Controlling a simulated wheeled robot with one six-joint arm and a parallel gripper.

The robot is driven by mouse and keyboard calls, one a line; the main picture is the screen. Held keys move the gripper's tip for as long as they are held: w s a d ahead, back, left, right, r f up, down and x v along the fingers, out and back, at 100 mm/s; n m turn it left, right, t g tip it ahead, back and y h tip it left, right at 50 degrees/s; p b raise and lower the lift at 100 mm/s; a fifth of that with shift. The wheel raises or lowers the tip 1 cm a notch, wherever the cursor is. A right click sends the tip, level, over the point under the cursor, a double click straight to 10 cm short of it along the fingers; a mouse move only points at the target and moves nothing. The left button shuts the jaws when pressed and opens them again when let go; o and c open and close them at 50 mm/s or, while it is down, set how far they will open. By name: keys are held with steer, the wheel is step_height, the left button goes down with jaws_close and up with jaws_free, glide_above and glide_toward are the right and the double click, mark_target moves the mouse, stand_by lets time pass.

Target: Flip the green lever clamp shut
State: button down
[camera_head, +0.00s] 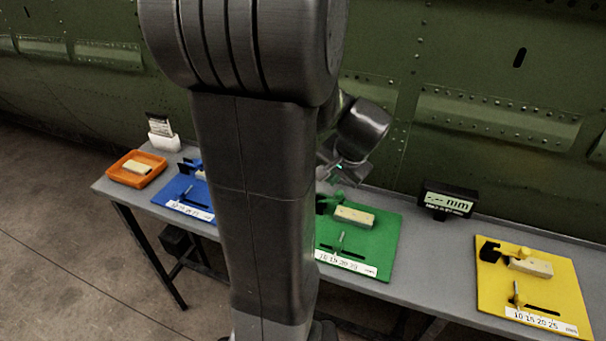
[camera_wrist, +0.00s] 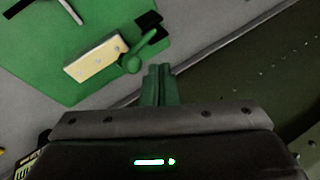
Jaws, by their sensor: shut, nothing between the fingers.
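The green station board (camera_head: 381,252) lies on the grey bench, right of my arm in the head view. It carries a pale block (camera_head: 354,216) and a green lever clamp (camera_head: 327,203), partly hidden by my arm. In the wrist view the green lever clamp (camera_wrist: 134,60) sits at the end of the pale block (camera_wrist: 95,60), its lever slanting out to the upper right. The green board (camera_wrist: 40,55) fills the upper left. My gripper (camera_wrist: 160,70) is shut and empty, its fingertips just beside the clamp, with no clear contact visible.
A yellow board (camera_head: 565,290) with its own clamp and block lies at right, a blue board (camera_head: 180,198) at left. A display (camera_head: 448,199) stands behind, an orange tray (camera_head: 124,178) at the far left. The riveted green fuselage (camera_head: 480,60) rises behind the bench (camera_head: 420,255).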

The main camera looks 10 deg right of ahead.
steer(key=shift+s+d+f, duration=0.1)
steer(key=shift+s+d, duration=0.05)
steer(key=shift+d, duration=0.05)
steer(key=shift+a, duration=0.15)
steer(key=shift+f, duration=0.1)
steer(key=shift+w+a+f, duration=0.3)
steer(key=shift+w+a, duration=0.1)
steer(key=shift+a, duration=0.15)
steer(key=shift+r, duration=0.15)
steer(key=shift+r+p, duration=0.3)
steer(key=shift+p, duration=0.05)
steer(key=s+d+r+p, duration=0.1)
steer(key=s+d+r, duration=0.6)
steer(key=shift+r, duration=0.35)
